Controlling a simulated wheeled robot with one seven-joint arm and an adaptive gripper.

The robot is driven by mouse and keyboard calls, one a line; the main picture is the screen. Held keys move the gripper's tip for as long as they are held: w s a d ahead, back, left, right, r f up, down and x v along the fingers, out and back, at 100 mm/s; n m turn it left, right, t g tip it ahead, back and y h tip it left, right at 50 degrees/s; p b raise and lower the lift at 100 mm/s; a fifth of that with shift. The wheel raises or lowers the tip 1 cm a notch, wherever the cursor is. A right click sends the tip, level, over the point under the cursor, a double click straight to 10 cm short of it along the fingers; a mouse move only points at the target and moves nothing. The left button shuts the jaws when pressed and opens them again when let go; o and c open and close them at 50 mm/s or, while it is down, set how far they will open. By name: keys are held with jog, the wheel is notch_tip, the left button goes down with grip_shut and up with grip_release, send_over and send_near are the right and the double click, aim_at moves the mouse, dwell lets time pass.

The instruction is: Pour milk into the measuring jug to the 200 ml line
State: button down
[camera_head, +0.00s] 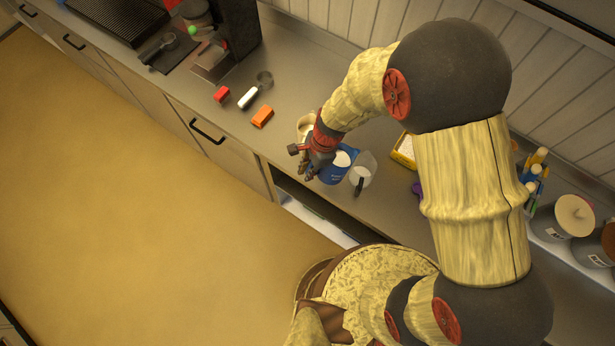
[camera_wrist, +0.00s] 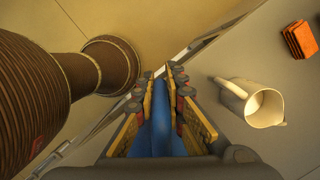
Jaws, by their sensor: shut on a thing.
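My gripper (camera_head: 312,170) is shut on a blue milk container (camera_head: 333,174) with a white top and pale lettering. In the wrist view the fingers (camera_wrist: 163,78) lie on both sides of its blue body (camera_wrist: 162,138). A clear measuring jug (camera_head: 367,163) with a dark handle stands on the counter just right of the container. Something whitish shows in the jug, but its level and the marks are too small to read. I cannot tell whether the container touches the jug or how far it tilts.
Orange (camera_head: 262,116), white (camera_head: 248,97) and red (camera_head: 221,94) small items lie left. A yellow-edged tub (camera_head: 404,151) is right of the jug. The counter's front edge is close.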

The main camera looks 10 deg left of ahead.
jog(key=shift+w+d+f+g+y+b, duration=0.25)
jog(key=shift+f+g+y+b, duration=0.3)
jog(key=shift+b, duration=1.5)
jog(key=shift+w+d+f+g+y+b, duration=0.1)
jog(key=shift+d+f+g+y+b, duration=0.45)
jog(key=shift+b, duration=1.5)
jog(key=shift+w+d+r+y+b, duration=0.15)
jog(key=shift+w+r+y+b, duration=0.05)
jog(key=shift+r+y+b, duration=0.25)
jog(key=shift+w+d+r+y+b, duration=0.15)
jog(key=shift+r+y+b, duration=0.15)
jog(key=shift+y+b, duration=0.2)
jog(key=shift+d+r+g, duration=0.2)
jog(key=shift+r+g, duration=0.1)
jog(key=shift+r, duration=0.15)
jog(key=shift+a+r+y, duration=0.1)
jog(key=shift+y, duration=0.25)
jog(key=shift+w+r, duration=0.1)
jog(key=shift+d+r+y, duration=0.25)
jog(key=shift+r+y, duration=0.15)
jog(key=shift+y, duration=0.1)
jog(key=shift+w+d+r+g+y, duration=0.25)
jog(key=shift+d+r+g+y, duration=0.2)
jog(key=shift+r+y, duration=0.15)
jog(key=shift+w+d+r+g+y, duration=0.3)
jog(key=shift+r+g+y, duration=0.2)
jog(key=shift+r, duration=0.1)
jog(key=shift+s, duration=0.1)
